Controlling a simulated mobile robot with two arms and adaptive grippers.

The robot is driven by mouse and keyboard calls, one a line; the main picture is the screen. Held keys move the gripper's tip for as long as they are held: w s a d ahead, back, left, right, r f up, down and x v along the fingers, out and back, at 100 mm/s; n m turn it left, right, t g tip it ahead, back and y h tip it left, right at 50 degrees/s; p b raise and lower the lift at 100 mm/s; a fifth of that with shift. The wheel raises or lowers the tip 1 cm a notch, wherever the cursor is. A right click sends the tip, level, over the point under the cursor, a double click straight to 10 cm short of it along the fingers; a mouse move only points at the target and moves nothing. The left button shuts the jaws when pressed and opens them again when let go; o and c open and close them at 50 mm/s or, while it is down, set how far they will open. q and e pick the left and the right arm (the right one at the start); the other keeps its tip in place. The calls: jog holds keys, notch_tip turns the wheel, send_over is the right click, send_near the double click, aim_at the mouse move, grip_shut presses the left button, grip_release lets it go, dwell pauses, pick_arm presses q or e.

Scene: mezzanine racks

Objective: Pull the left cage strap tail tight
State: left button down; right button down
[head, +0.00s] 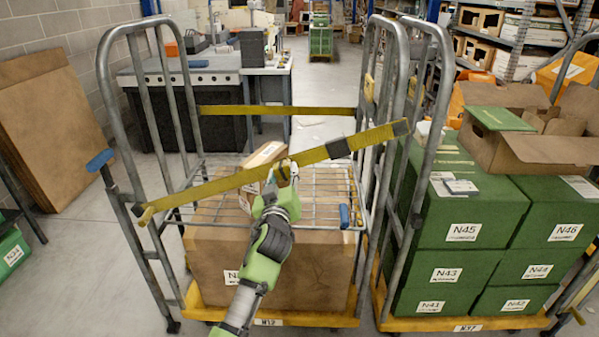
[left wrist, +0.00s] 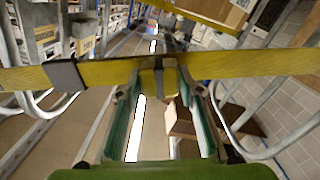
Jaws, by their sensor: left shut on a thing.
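The left roll cage (head: 187,100) has a yellow strap (head: 230,184) across its front, slanting up to the right. A dark buckle (head: 338,148) sits on the strap near the right post; it also shows in the left wrist view (left wrist: 66,76). My left gripper (head: 284,172) is at the middle of the strap. In the left wrist view its fingers (left wrist: 155,92) are shut on a short yellow strap tail (left wrist: 157,84) just below the strap band (left wrist: 230,67). The tail is mostly hidden by the fingers in the head view. My right gripper is not in view.
A second yellow strap (head: 275,110) crosses the cage's back. A large carton (head: 310,268) stands under the wire shelf (head: 320,190). The right cage (head: 382,215) holds green boxes (head: 470,215). Flat cardboard (head: 50,130) leans on the wall.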

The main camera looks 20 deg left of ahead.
pick_arm(q)
jog(key=shift+s+a+f, duration=0.1)
jog(key=shift+a+f, duration=0.2)
jog(key=shift+a, duration=0.2)
jog(key=c, duration=1.8)
grip_release()
jog(key=o, duration=0.4)
jog(key=shift+a, duration=0.15)
jog(key=shift+s+d+r, duration=0.1)
jog(key=shift+d, duration=0.15)
jog(key=shift+s+d, duration=0.15)
jog(key=shift+s, duration=0.15)
jog(key=v, duration=1.1)
jog(key=shift+a, duration=0.2)
